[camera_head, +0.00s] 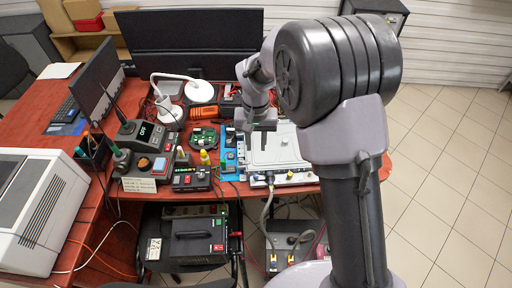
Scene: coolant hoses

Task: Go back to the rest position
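My arm rises at the right of the view and reaches left over the red bench (40,120). My gripper (262,127) points down above the left part of a white flat-topped unit (280,150). The fingers are small and dark, and I cannot tell their opening or whether they touch anything. Connectors line the front edge of the unit, and a pale hose (266,212) hangs from there towards a grey box (288,238) on the floor. My arm hides the area to the right of the unit.
A soldering station (140,134), a white lamp (200,92), a green circuit board (203,137) and a blue mat (232,150) crowd the bench. A monitor (190,40) stands behind. A black case (200,240) sits below. The tiled floor (450,170) at right is clear.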

